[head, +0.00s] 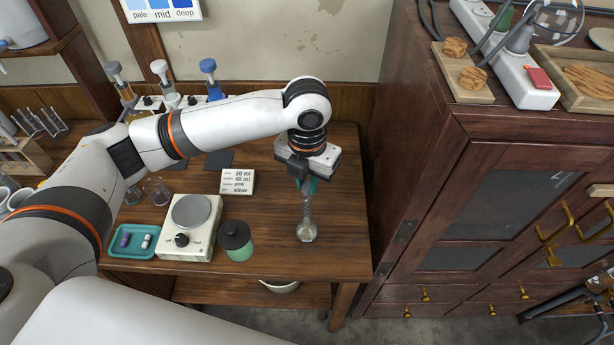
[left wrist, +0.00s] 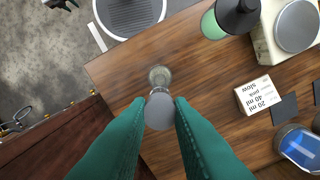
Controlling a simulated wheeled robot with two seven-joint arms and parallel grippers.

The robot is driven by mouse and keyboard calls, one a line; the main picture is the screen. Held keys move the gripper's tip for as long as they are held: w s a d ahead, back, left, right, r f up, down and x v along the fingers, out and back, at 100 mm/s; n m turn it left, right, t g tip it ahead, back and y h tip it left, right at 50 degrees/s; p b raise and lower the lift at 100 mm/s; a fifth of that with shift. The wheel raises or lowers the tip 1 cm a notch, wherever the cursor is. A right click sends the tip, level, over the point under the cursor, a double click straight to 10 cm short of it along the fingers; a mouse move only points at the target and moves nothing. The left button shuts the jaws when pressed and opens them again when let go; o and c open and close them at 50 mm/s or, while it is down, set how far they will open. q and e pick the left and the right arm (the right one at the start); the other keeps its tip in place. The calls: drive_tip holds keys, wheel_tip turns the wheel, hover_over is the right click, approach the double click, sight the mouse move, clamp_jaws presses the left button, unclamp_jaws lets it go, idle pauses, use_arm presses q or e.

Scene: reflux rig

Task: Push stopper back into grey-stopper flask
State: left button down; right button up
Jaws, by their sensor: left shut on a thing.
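A clear glass flask (head: 307,232) stands upright near the right front of the wooden table, with a little pale content at its bottom. It also shows in the left wrist view (left wrist: 160,76), just beyond the stopper. My left gripper (head: 306,186) is directly above the flask, pointing down. Its teal fingers are shut on the round grey stopper (left wrist: 158,112). The fingers hide the stopper in the head view, and I cannot tell how deep it sits in the neck. A dark shape with teal tips, apparently my right gripper (left wrist: 60,3), is cut off at the left wrist view's top edge.
A green jar with a dark lid (head: 236,240), a hotplate (head: 189,228) and a teal tray (head: 133,243) stand to the left. A small printed card (head: 237,181) is behind them. A tall dark wooden cabinet (head: 440,200) bounds the right side. Table around the flask is clear.

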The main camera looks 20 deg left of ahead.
use_arm(q)
drive_tip(key=shift+f, duration=0.25)
drive_tip(key=shift+f, duration=0.55)
idle(0.6)
drive_tip(key=c, duration=1.2)
unclamp_jaws()
drive_tip(key=shift+r, duration=0.1)
